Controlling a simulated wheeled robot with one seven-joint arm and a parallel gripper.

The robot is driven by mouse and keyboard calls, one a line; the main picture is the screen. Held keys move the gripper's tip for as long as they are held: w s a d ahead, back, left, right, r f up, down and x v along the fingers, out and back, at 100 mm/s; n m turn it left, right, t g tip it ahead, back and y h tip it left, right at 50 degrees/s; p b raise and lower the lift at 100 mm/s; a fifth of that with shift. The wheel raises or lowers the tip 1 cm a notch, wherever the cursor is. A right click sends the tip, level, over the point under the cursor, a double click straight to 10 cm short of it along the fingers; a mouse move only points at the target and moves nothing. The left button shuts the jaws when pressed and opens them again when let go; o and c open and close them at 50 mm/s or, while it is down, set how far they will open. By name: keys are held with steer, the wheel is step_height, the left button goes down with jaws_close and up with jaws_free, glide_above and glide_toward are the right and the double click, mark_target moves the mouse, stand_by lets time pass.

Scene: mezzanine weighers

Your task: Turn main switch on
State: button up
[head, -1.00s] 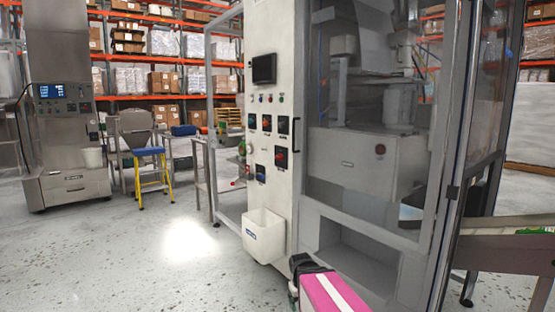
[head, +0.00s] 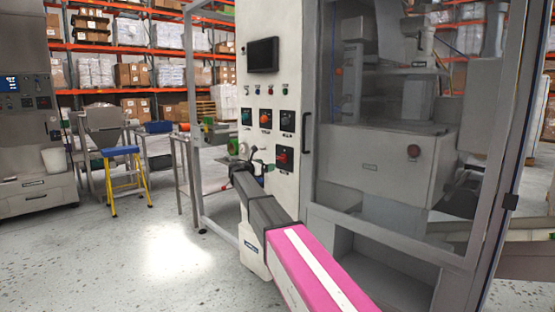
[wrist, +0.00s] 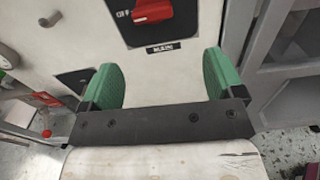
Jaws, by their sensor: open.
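The main switch is a red rotary handle (wrist: 153,10) on a black plate, cut off by the top edge of the wrist view. A label reading MAIN sits under it, and the handle lies roughly sideways beside the printed word OFF. In the head view the red switch (head: 283,157) is the low right one on the white cabinet front. My gripper (wrist: 165,70) is open and empty, its two green fingers spread apart below the switch in the wrist view. The fingers are apart from the handle. In the head view my arm reaches up to the left of the switch.
Other knobs (head: 265,119) and a dark screen (head: 262,55) are on the same cabinet front (head: 273,88). A glazed door (head: 400,130) stands to the right. A blue-topped yellow stool (head: 121,152) is at the left. The floor at the front left is clear.

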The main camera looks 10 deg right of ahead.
mark_target(280, 159)
steer(key=x, duration=0.7)
steer(key=r+x, duration=0.1)
steer(key=x, duration=0.3)
steer(key=shift+w+a+r, duration=0.1)
steer(key=shift+w+a, duration=0.2)
steer(key=shift+w, duration=0.1)
steer(key=c, duration=0.9)
